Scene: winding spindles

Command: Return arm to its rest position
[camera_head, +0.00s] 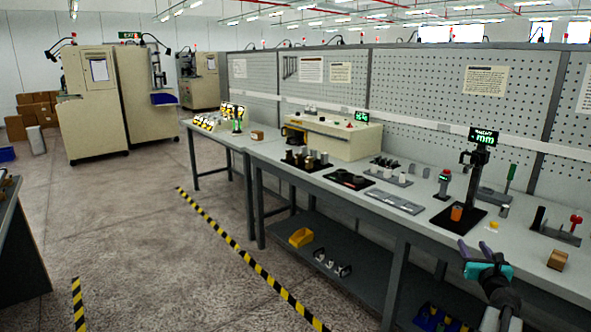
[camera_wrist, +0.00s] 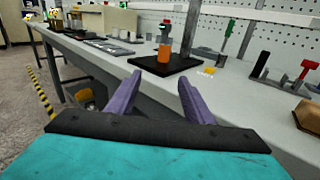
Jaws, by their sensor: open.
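My gripper (camera_head: 474,250) is at the lower right in the head view, beside the front edge of the workbench. It has purple fingers and a teal body. In the wrist view my gripper (camera_wrist: 160,98) shows its two purple fingers spread apart with nothing between them. The bench edge and the space below it show beyond the fingers. The rest of my arm is mostly out of view or dark at the bottom right of the head view.
The workbench (camera_head: 420,232) runs along a pegboard wall. An orange cylinder (camera_head: 456,213) stands on a black gauge stand, also seen in the wrist view (camera_wrist: 164,54). A brown box (camera_head: 557,260) lies near the right. A yellow bin (camera_head: 301,237) is on the lower shelf. The floor aisle is clear.

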